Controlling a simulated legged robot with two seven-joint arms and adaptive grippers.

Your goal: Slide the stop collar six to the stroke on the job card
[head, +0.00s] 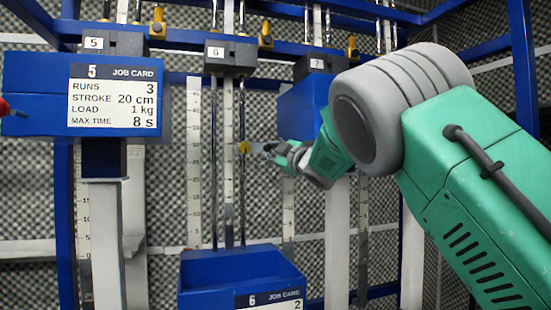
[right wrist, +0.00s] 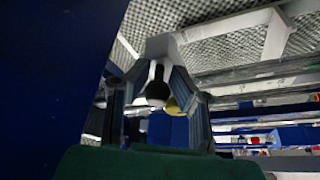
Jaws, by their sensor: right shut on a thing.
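The stop collar six, a small yellow piece (head: 244,148), sits on the vertical rail of station 6, beside a cm scale (head: 194,150). My right gripper (head: 262,149) reaches it from the right and is shut on it. My left gripper is not in view.
A job card 5 (head: 114,99) on a blue box reads stroke 20 cm. Blocks labelled 5, 6 (head: 230,54) and 7 sit on the upper blue beam, with yellow fittings between. Station 7's blue box (head: 300,108) stands close behind my right forearm.

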